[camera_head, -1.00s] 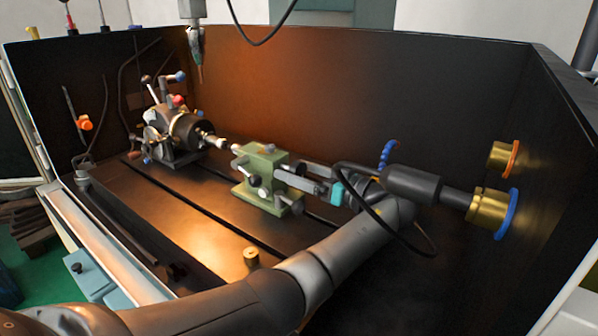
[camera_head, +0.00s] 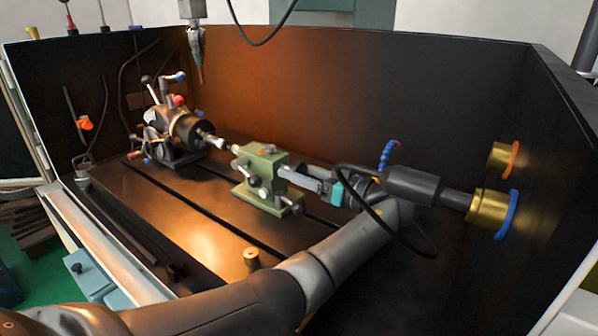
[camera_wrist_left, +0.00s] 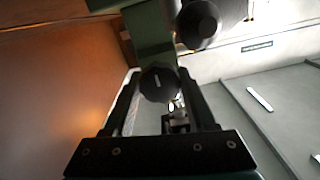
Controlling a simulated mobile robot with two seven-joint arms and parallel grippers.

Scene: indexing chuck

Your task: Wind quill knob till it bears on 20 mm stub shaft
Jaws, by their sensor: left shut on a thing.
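The green tailstock (camera_head: 262,172) stands on the slotted bed, its quill side facing the chuck. The stub shaft (camera_head: 214,141) is pale and short and juts from the dark chuck (camera_head: 186,131) toward the tailstock. The shaft's end and the quill tip (camera_head: 236,149) look close; I cannot tell whether they touch. My left gripper (camera_head: 287,173) is at the tailstock's right end. In the left wrist view the dark round quill knob (camera_wrist_left: 160,84) with a white mark sits between its fingers, which are shut on it. My right gripper is not in view.
A dark lever knob (camera_wrist_left: 198,22) is near the gripper in the left wrist view. A small brass cylinder (camera_head: 251,257) stands on the bed in front. A blue segmented hose (camera_head: 388,154) rises behind my wrist. Dark walls enclose the bed at back and right.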

